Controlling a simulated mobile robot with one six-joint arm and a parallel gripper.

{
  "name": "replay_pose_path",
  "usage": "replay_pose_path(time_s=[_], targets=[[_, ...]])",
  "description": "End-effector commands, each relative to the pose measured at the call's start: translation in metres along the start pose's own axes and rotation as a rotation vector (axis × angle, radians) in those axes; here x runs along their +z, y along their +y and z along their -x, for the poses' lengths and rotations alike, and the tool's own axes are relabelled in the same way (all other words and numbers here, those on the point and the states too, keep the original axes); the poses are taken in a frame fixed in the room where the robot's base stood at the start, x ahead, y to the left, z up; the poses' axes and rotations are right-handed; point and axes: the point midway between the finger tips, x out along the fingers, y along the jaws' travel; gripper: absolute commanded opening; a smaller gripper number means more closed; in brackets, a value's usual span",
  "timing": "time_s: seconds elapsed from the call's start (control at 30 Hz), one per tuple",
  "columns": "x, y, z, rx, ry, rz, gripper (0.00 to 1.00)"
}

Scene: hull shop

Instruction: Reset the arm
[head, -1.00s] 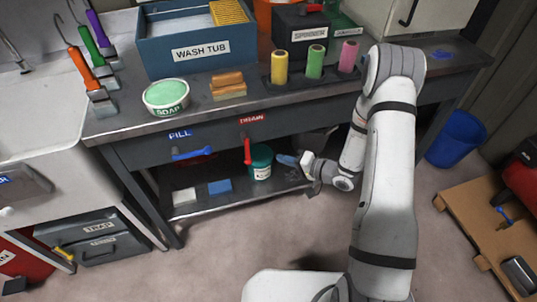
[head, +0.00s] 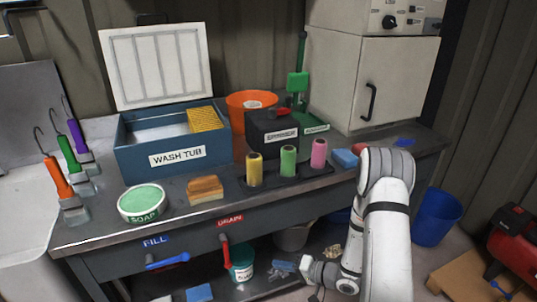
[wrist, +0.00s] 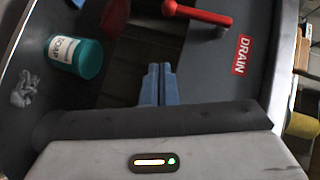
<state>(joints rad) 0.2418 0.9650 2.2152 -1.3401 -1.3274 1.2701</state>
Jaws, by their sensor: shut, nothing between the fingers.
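My gripper (head: 284,266) is low in front of the bench, below the worktop and to the right of the red drain handle (head: 225,250). In the wrist view its two blue fingers (wrist: 158,84) are together with nothing between them. A teal soap jar (wrist: 75,57) is to their left in that view, apart from them; it also shows in the head view (head: 241,264). The red handle (wrist: 200,12) and its DRAIN label (wrist: 241,53) are ahead and to the right in the wrist view. My arm rises at the right of the head view, in front of the bench.
A blue FILL handle (head: 167,261) is on the bench front. A blue bin (head: 436,217) stands on the floor at right.

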Motion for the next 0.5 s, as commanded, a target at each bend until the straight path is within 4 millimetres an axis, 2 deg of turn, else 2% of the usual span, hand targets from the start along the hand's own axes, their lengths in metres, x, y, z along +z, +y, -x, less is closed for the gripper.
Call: replay_pose_path(time_s=[0.13,0.27,0.4,0.5], targets=[[-0.02,-0.009,0.003,0.095,0.03,0.093,0.0],[-0.058,-0.026,0.016,0.292,0.088,0.255,0.0],[-0.096,-0.053,0.044,0.54,0.147,0.41,0.0],[-0.116,-0.077,0.071,0.708,0.176,0.484,0.0]])
